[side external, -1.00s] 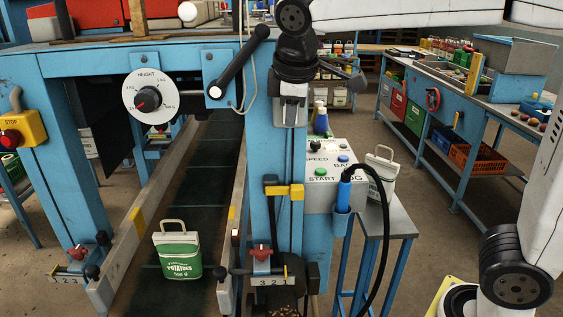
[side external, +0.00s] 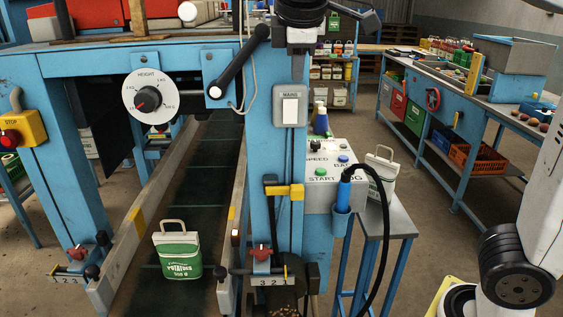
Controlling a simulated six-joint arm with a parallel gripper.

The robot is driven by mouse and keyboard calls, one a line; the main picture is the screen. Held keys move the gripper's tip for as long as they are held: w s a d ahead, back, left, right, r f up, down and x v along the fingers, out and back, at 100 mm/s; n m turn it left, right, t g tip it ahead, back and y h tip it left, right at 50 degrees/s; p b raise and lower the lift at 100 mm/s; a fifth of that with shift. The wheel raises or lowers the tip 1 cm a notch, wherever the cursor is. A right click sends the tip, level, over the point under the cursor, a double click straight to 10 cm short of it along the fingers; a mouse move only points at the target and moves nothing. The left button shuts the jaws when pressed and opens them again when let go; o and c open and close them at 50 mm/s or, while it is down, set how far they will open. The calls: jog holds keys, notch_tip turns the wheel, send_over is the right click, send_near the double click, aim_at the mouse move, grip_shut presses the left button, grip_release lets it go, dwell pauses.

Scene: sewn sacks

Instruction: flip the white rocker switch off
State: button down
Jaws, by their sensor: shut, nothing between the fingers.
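The white rocker switch (side external: 290,110) sits in a grey plate marked MAINS on the blue post of the machine. It is in full view, facing the camera. Which side of the rocker is pressed in is too small to tell. My gripper (side external: 303,47) is shut and empty at the top of the picture, above the switch plate and apart from it. Its upper part is cut off by the picture's top edge.
A black lever (side external: 238,68) and a HEIGHT dial (side external: 150,97) are left of the switch. A control box (side external: 333,185) with START button is below right, with a black cable (side external: 385,215). A green potato sack (side external: 178,258) stands on the belt.

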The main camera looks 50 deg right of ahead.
aim_at(291, 109)
jog(key=x, duration=0.3)
jog(key=w+d+x, duration=0.1)
jog(key=x, duration=0.3)
jog(key=r+x, duration=0.1)
jog(key=x, duration=0.2)
jog(key=shift+w+d+f, duration=0.3)
jog(key=shift+w+d, duration=0.15)
jog(key=shift+w+d+r, duration=0.1)
jog(key=shift+w+d, duration=0.3)
jog(key=shift+w+d+r, duration=0.1)
jog(key=shift+w+d, duration=0.2)
jog(key=shift+d, duration=0.05)
jog(key=shift+r, duration=0.15)
jog(key=shift+a+r, duration=0.1)
jog(key=shift+r, duration=0.55)
jog(key=shift+s+a, duration=0.1)
